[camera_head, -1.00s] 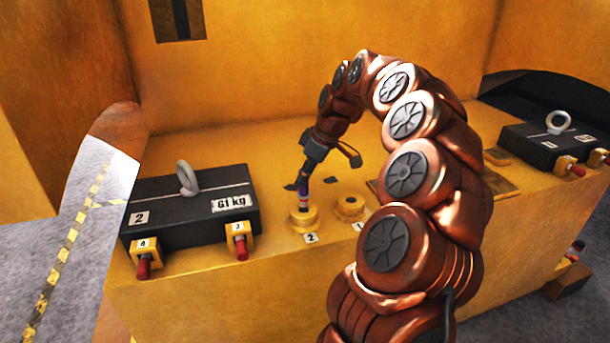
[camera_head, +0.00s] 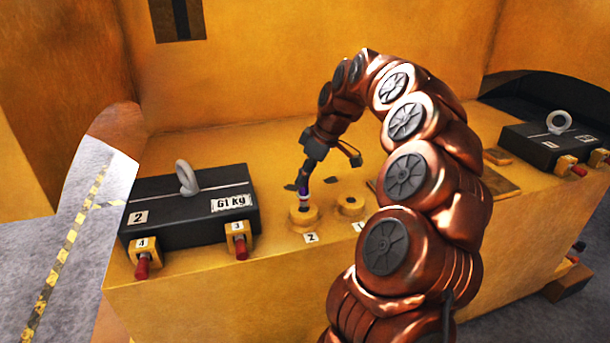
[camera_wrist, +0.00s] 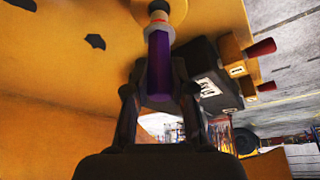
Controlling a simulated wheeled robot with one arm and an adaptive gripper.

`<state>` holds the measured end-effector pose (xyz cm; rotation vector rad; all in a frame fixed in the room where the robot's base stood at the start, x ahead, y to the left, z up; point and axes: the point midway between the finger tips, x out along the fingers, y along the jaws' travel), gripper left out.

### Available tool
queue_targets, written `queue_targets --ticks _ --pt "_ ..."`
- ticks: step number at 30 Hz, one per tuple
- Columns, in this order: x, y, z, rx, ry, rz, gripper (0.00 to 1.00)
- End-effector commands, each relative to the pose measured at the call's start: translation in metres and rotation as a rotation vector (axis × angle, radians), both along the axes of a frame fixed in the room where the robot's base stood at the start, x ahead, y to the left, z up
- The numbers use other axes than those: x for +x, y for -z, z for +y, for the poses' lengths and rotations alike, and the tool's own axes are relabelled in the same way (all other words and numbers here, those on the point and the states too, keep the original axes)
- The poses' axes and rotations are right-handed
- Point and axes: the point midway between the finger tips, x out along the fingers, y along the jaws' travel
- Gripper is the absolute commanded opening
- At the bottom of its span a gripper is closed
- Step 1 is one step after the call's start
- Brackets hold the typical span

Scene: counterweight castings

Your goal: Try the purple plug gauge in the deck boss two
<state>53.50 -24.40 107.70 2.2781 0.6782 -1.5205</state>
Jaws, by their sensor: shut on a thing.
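The purple plug gauge (camera_head: 303,191) is upright in my gripper (camera_head: 305,178), over the yellow round deck boss two (camera_head: 304,217), which has a "2" label in front. Its lower end meets the top of the boss; I cannot tell how far it is inside the bore. In the wrist view the purple handle (camera_wrist: 160,66) lies between the two dark fingers of my gripper (camera_wrist: 160,94), which are shut on it. A pale collar and tip lead from the handle to the boss at the top edge.
A second boss (camera_head: 350,205) stands close to the right, its hole visible. A black 61 kg casting (camera_head: 190,206) with a lifting eye is to the left, with red-handled plugs in yellow blocks in front. Another black casting (camera_head: 545,148) is far right.

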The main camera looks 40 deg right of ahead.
Motion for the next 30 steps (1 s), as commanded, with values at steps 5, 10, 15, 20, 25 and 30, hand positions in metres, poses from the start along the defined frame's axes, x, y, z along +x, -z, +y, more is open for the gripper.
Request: queue_targets --ticks 5,10,15,20,25,30 --pt "0.000 0.000 0.000 0.000 0.000 0.000 0.00" --pt "0.000 0.000 0.000 0.000 0.000 0.000 0.00" --pt "0.000 0.001 0.000 0.000 0.000 0.000 0.00" --pt "0.000 0.004 0.000 0.001 0.000 -0.001 0.00" --pt "0.000 0.008 0.000 0.000 0.000 -0.001 0.00" --pt "0.000 0.012 0.000 0.000 0.000 -0.001 0.00"
